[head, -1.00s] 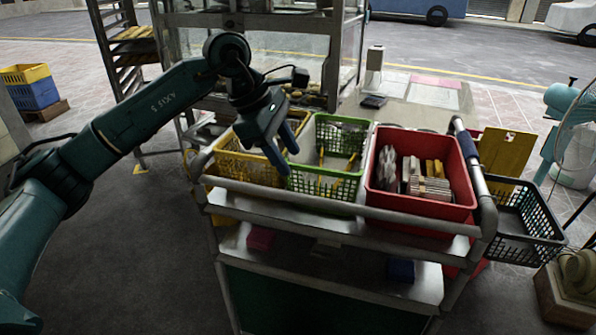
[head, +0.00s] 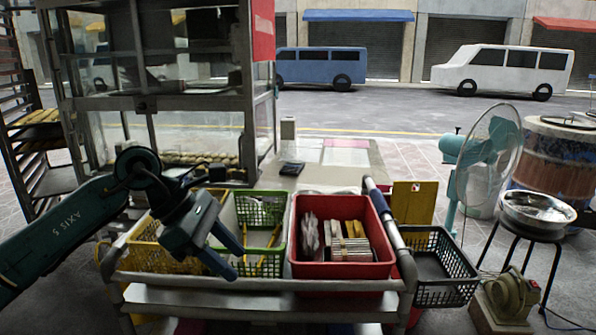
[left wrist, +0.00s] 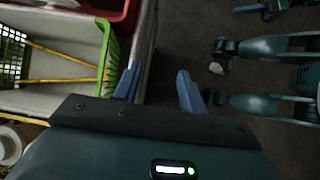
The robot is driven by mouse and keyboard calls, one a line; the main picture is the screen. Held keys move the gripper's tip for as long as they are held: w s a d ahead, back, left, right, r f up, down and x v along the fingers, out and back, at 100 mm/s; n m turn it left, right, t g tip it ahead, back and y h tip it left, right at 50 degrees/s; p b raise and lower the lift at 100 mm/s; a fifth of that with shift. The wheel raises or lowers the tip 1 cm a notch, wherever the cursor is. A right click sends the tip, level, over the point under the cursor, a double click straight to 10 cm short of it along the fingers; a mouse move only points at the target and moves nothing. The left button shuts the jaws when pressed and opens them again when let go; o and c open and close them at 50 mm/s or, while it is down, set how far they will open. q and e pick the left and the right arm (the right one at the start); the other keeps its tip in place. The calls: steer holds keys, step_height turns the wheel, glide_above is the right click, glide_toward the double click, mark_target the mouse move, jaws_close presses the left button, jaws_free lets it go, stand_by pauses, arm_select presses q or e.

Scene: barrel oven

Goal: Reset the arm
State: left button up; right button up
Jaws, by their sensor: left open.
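My left arm comes in from the left in the head view. Its gripper (head: 236,258) is open and empty, with blue fingers pointing down, in front of the yellow and green baskets on the cart. In the left wrist view the two fingers (left wrist: 157,92) stand apart, with dark floor between them and the cart's edge beside the left finger. The green basket (left wrist: 110,55) also shows there. My right gripper is not in the head view.
The metal cart (head: 250,298) carries a yellow basket (head: 148,256), a green basket (head: 262,208) and a red bin (head: 340,270) with packets. A black basket (head: 446,293) hangs at its right. A fan (head: 487,150) and a steel bowl on a stool (head: 537,212) stand farther right. A glass cabinet (head: 165,125) stands behind.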

arm_select(q)
steer(key=s+d+n+h, duration=1.3)
steer(key=d+h, duration=0.1)
steer(key=h, duration=0.1)
steer(key=a+f+n+t+y, duration=0.5)
steer(key=n+t, duration=0.4)
steer(key=n, duration=0.5)
steer(key=a+f+n+t+y, duration=0.35)
steer(key=n+t+y, duration=0.45)
steer(key=n, duration=0.7)
steer(key=s+a+f+n+g+y, duration=0.45)
steer(key=s+a+f+n, duration=0.2)
steer(key=f+n, duration=0.35)
steer(key=r+g+p, duration=0.1)
steer(key=p, duration=0.5)
steer(key=r+g+y+p, duration=0.1)
steer(key=p, duration=0.5)
steer(key=r+g+p, duration=0.1)
steer(key=r+p, duration=0.1)
steer(key=p, duration=0.4)
steer(key=shift+d+m+y+p, duration=0.25)
steer(key=shift+d+m+p, duration=0.15)
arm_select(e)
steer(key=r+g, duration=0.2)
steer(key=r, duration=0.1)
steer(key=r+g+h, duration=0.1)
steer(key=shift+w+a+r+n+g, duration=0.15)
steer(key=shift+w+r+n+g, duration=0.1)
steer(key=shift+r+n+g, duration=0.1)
